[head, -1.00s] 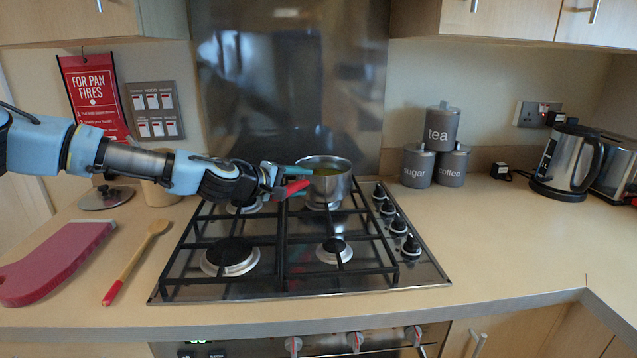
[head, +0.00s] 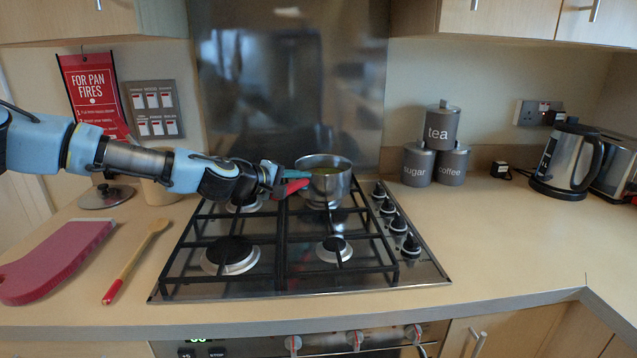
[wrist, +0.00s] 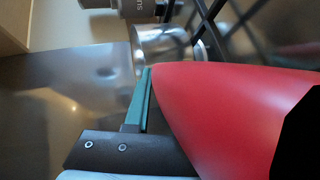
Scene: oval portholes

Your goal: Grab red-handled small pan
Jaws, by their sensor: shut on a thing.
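The small steel pan (head: 326,184) is on the back right of the hob in the head view, upright, with something yellowish inside. Its red handle (head: 291,188) points left toward my arm. My gripper (head: 287,181) is shut on the handle, with a teal finger along its far side. In the wrist view the red handle (wrist: 235,110) fills the right half, close to the camera, and a teal finger (wrist: 141,100) lies beside it. The pan's steel body (wrist: 165,48) shows beyond. The other finger is mostly hidden behind the handle.
The black hob grates (head: 285,240) lie under and in front of the pan. Grey canisters (head: 436,150) and a kettle (head: 570,160) stand to the right. A wooden spoon (head: 137,262), a red board (head: 50,265) and a lid (head: 106,197) lie on the left counter.

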